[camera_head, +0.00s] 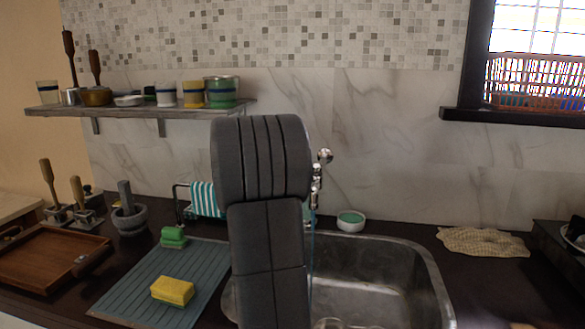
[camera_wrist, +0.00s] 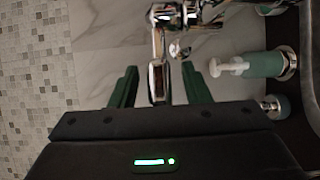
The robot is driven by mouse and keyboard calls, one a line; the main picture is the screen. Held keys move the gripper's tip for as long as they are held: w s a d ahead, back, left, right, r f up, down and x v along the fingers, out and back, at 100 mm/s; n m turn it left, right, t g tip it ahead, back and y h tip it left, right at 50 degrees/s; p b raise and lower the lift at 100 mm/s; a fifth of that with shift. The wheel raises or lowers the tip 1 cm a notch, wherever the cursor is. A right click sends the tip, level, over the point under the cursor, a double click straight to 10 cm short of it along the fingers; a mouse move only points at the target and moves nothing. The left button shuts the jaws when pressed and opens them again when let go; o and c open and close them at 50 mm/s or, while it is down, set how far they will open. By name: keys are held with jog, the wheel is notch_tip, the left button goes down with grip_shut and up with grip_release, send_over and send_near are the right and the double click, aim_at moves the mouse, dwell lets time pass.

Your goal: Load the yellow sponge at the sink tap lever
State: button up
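The yellow sponge (camera_head: 172,291) lies on the grey-blue ribbed drying mat (camera_head: 128,290) left of the sink. The chrome tap (camera_head: 318,178) stands behind the sink, partly hidden by my dark arm; a thin bluish streak, possibly water, shows below it. In the wrist view, the tap body (camera_wrist: 188,16) is at the top, and its lever (camera_wrist: 157,62) points down the picture between my fingers. My gripper (camera_wrist: 158,76) has its two green fingers spread apart, with a gap on each side of the lever; contact cannot be seen. My arm hides the gripper in the head view.
The metal sink (camera_head: 425,290) is right of my arm. A green sponge (camera_head: 173,237) sits at the mat's back edge. A soap bottle (camera_wrist: 255,65) stands beside the tap. A wooden tray (camera_head: 45,258) is at left, a shelf (camera_head: 140,108) with jars above.

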jog(key=b+v, duration=0.1)
jog(key=v, duration=1.2)
jog(key=shift+s+a+b, duration=0.25)
jog(key=shift+s+b, duration=0.05)
jog(key=shift+b, duration=0.05)
jog(key=p+x, duration=0.2)
jog(key=x, duration=1.2)
jog(key=shift+s, duration=0.1)
